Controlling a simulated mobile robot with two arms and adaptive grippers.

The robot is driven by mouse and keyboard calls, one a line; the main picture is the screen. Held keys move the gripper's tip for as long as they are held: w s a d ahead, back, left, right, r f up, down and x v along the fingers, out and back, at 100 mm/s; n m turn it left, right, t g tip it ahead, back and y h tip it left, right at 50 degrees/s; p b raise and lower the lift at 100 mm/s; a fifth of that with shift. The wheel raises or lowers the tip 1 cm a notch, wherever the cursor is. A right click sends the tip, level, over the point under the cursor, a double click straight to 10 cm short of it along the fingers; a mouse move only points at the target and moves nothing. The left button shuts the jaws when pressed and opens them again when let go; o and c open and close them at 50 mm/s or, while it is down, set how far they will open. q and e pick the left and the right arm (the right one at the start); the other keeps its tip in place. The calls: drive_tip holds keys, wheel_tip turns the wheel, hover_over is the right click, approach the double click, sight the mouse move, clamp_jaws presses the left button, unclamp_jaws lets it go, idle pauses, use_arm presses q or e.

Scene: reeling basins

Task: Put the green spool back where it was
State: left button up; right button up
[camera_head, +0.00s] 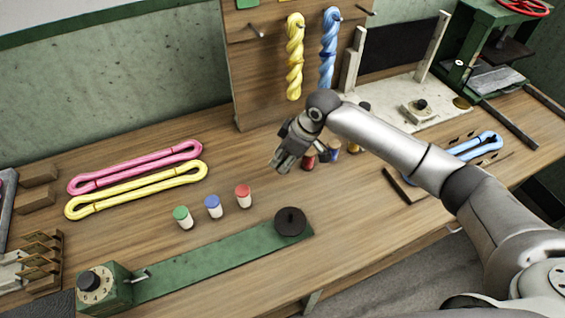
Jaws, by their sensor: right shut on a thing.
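My right gripper (281,164) hangs over the middle of the bench, its fingers pointing down and to the left. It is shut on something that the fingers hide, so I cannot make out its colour. Just right of it a red spool (308,162), a blue spool (334,151) and a yellow-and-red spool (354,149) stand close together, partly covered by my right arm. No green spool shows clearly among them. A small white container with a green top (181,217) stands upright to the left, apart from the gripper. My left gripper is out of view.
A blue-topped container (213,206) and a red-topped one (243,195) stand beside the green-topped one. A green bar (205,270) with a dial box (103,289) and black knob (290,221) lies in front. Pink (135,166) and yellow skeins (137,189) lie left; a pegboard (258,75) stands behind.

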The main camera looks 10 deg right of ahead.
drive_tip(key=shift+w+a+f, duration=0.1)
drive_tip(key=shift+w+f, duration=0.05)
drive_tip(key=shift+f, duration=0.05)
wheel_tip(320, 180, down, 3)
drive_tip(key=shift+w+f, duration=0.1)
drive_tip(key=shift+f, duration=0.15)
drive_tip(key=o, duration=1)
drive_tip(key=shift+r, duration=0.3)
drive_tip(key=b+v, duration=0.1)
drive_tip(key=v, duration=1.1)
